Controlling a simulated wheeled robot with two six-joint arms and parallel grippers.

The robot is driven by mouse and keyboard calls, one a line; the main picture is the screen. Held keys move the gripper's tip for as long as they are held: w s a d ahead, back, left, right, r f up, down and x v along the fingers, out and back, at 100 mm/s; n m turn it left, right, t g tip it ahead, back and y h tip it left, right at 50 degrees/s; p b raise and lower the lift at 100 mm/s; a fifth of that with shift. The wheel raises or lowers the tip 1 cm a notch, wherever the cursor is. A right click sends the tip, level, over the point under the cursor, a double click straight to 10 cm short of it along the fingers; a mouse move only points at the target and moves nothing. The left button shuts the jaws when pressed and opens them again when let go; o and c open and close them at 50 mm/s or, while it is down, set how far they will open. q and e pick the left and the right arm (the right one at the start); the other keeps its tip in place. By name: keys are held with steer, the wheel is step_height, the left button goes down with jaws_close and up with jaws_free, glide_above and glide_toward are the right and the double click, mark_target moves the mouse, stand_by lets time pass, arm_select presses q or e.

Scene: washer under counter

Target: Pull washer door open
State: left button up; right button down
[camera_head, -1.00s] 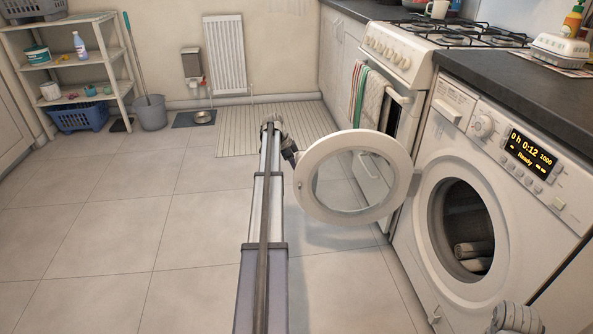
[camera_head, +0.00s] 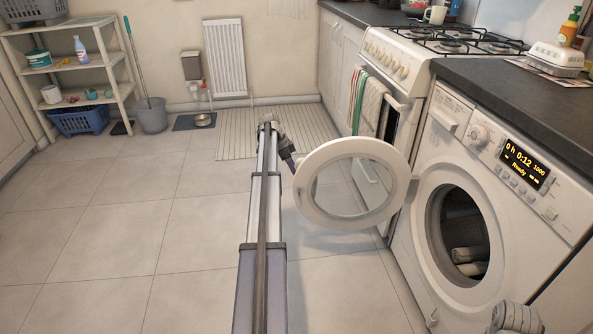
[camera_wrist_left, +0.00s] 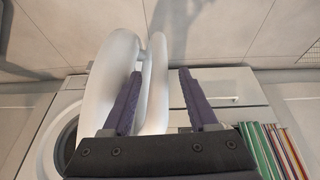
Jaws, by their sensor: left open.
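The washer (camera_head: 440,130) stands under the counter at the right, its round drum opening uncovered. Its door (camera_head: 306,205), a white ring with a clear window, is swung wide open to the left. My left gripper (camera_head: 291,160) is at the door's outer left edge, at the end of my long arm. In the left wrist view, the gripper (camera_wrist_left: 160,72) has its two purple fingers apart. The white door rim (camera_wrist_left: 108,75) shows behind and beside the left finger, partly between the fingers. Contact cannot be told. My right gripper is not seen.
A cooker (camera_head: 402,80) with hanging striped towels (camera_head: 366,100) stands beyond the washer. Shelves (camera_head: 80,65) and a grey bucket (camera_head: 151,115) are at the far left. The tiled floor (camera_head: 110,235) on the left is clear.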

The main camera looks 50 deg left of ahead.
arm_select(q)
steer(key=p+v, duration=0.3)
steer(key=v, duration=0.1)
steer(key=shift+r, duration=0.3)
steer(key=shift+s, duration=0.1)
